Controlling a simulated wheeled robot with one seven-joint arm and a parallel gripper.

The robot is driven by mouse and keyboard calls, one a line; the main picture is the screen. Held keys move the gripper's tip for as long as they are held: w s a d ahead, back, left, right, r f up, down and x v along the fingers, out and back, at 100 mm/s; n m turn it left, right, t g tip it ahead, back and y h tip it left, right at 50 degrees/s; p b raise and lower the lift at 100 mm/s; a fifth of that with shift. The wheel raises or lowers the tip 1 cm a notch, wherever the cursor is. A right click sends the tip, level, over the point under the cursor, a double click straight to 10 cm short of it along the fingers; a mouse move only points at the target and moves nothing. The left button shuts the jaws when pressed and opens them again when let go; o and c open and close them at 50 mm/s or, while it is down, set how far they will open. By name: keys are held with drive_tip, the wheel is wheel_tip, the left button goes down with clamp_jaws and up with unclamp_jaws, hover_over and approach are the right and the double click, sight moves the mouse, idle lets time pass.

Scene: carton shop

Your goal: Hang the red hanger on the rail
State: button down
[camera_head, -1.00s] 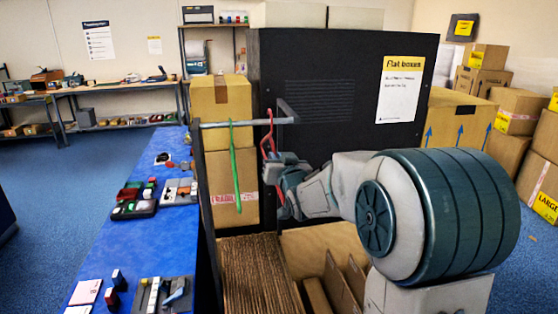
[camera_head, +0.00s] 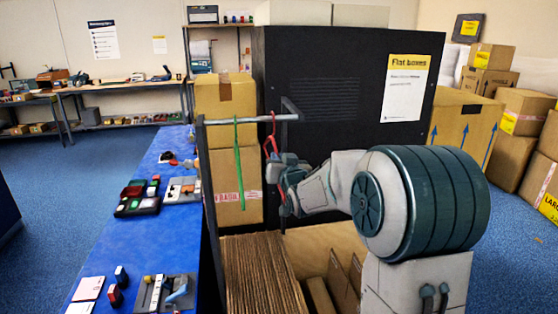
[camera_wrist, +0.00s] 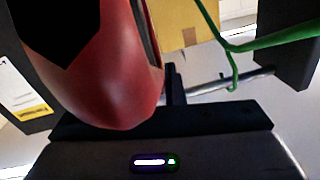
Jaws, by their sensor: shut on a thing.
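The red hanger (camera_head: 272,136) is in my gripper (camera_head: 283,172), just right of the green hanger. Its hook rises to the height of the rail (camera_head: 247,118) near the rail's right end. I cannot tell whether the hook rests on the rail or is only beside it. In the wrist view the red hanger (camera_wrist: 100,65) fills the upper left, close to the camera. The rail (camera_wrist: 240,80) shows there behind it. My gripper is shut on the hanger; its fingertips are partly hidden.
A green hanger (camera_head: 238,165) hangs on the rail, left of the red one. A black cabinet (camera_head: 330,110) stands behind. Cardboard sheets (camera_head: 258,275) stand below the rail. A blue table (camera_head: 140,240) with several small items is at left.

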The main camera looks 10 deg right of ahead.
drive_tip(key=c, duration=1.4)
unclamp_jaws()
drive_tip(key=shift+c, duration=0.2)
drive_tip(key=s+d+b, duration=0.1)
drive_tip(key=s+b, duration=0.2)
drive_tip(key=s, duration=1.1)
drive_tip(key=s+f+g, duration=0.5)
drive_tip(key=s, duration=0.3)
drive_tip(key=s+f+g+h, duration=0.1)
drive_tip(key=s+f+g, duration=0.4)
drive_tip(key=s, duration=0.4)
drive_tip(key=s+a+f+g, duration=0.1)
drive_tip(key=s+f+g, duration=0.4)
drive_tip(key=s, duration=0.3)
drive_tip(key=shift+s+f+n+h, duration=0.3)
drive_tip(key=shift+f+n+h, duration=0.05)
drive_tip(key=shift+n+h, duration=0.05)
drive_tip(key=shift+a, duration=0.1)
